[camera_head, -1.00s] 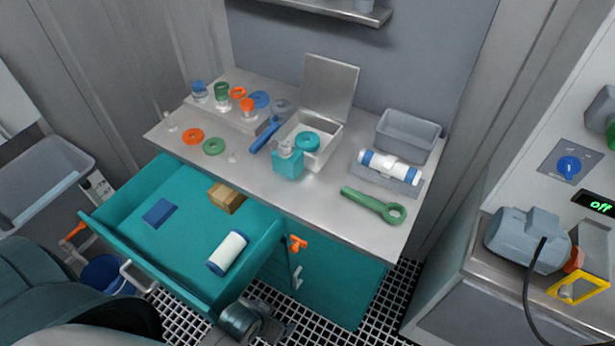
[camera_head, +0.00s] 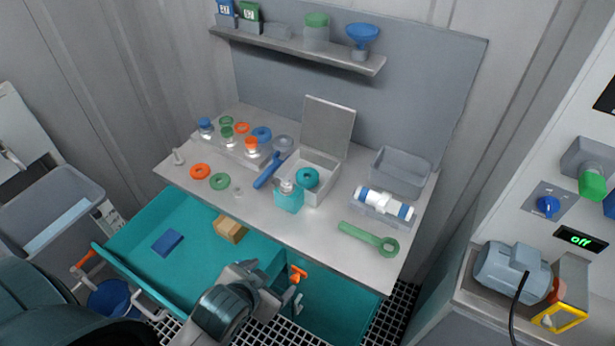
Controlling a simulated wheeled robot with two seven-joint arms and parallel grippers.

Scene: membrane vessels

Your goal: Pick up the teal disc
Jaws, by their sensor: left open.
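The teal disc (camera_head: 308,177) is a ring-shaped piece with a centre hole. My left gripper (camera_head: 266,285) is open and looks empty, at the front of the bench beside the open teal drawer (camera_head: 140,243). It is well apart from the disc, nearer to me. My right gripper is not in view.
The bench (camera_head: 262,213) also holds orange (camera_head: 200,171) and green (camera_head: 220,181) rings, a blue-handled tool (camera_head: 267,170), a green wrench (camera_head: 368,239), a white cartridge (camera_head: 385,204) and a grey bin (camera_head: 401,172). A shelf (camera_head: 300,44) hangs above.

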